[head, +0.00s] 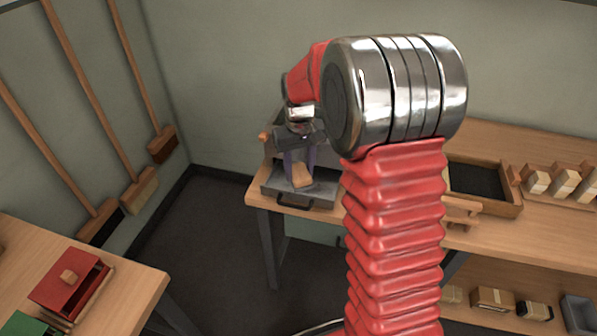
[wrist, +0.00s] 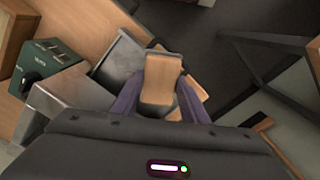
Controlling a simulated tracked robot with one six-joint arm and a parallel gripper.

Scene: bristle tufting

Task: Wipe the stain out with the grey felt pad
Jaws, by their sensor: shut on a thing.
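My gripper (head: 300,163) is over the left end of the far bench, pointing down. Its two purple fingers are shut on a pale wooden block (head: 302,178), which also shows between the fingers in the wrist view (wrist: 160,82). A second wooden piece shows just beside and behind the block in the wrist view. No stain is visible.
A green box with switches (wrist: 45,65) stands left of the tray in the wrist view. Right on the bench (head: 520,222) are a dark-bottomed wooden tray (head: 512,210) and brush blocks (head: 565,183). A red box (head: 62,285) sits on the near left table. Brooms lean on the wall.

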